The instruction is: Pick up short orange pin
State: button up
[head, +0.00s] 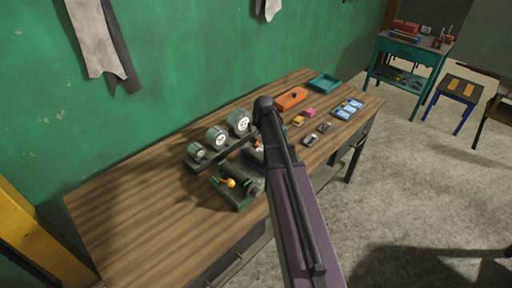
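A small orange-yellow piece (229,183) shows at the green-edged holder (238,205) on the near side of the wooden table. It may be the short orange pin, but it is too small to tell its length or whether it stands in a hole. Dark cylindrical shapes lie right beside it. My purple arm (300,215) rises from the bottom edge to a dark joint over the table, and it covers part of the items behind it.
The wooden table (130,208) holds a rack of round gauges (216,137), an orange box (292,98), a teal tray (324,83), a blue card tray (347,108) and several small blocks. Its left part is bare. A green wall (200,50) stands behind. A teal bench (412,48) is farther right.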

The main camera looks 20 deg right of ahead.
aim_at(256, 145)
jog(key=shift+f, duration=0.15)
jog(key=b+x, duration=0.7)
jog(key=x, duration=0.1)
jog(key=shift+f+b, duration=0.2)
jog(key=shift+b, duration=0.2)
dwell(0.3)
jog(key=b+x, duration=0.3)
jog(key=shift+s+d+f, duration=0.1)
jog(key=shift+s+f, duration=0.05)
jog(key=shift+f, duration=0.1)
jog(key=shift+b+x, duration=0.95)
jog(key=shift+b, duration=0.05)
jog(key=shift+c, duration=0.2)
grip_shut()
